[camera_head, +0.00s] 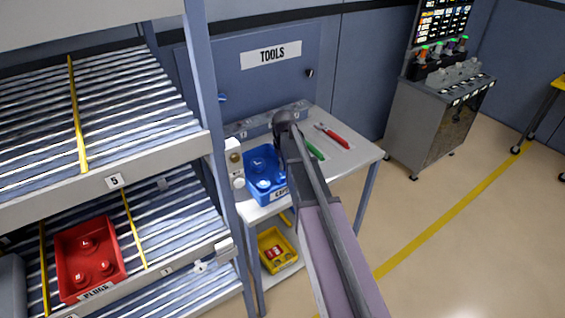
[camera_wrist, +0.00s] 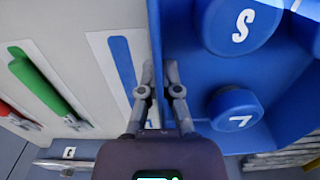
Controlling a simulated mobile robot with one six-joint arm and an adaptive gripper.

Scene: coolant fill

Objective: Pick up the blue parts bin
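The blue parts bin (camera_head: 262,178) stands on the grey workbench (camera_head: 358,156), with round lettered blue parts inside and a white label on its front. In the wrist view the bin (camera_wrist: 272,140) fills the right side, and two of its round parts show "S" and "7". My gripper (camera_wrist: 160,68) has its fingers close together, one on each side of the bin's side wall, and looks shut on that wall. In the head view my arm hides the bin's right side, and the fingertips cannot be made out.
A green-handled tool (camera_head: 315,151) and a red-handled tool (camera_head: 337,140) lie right of the bin. A yellow bin (camera_head: 278,262) sits below the bench top. A shelf rack with a red bin (camera_head: 62,262) stands at the left. Open floor lies at the right.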

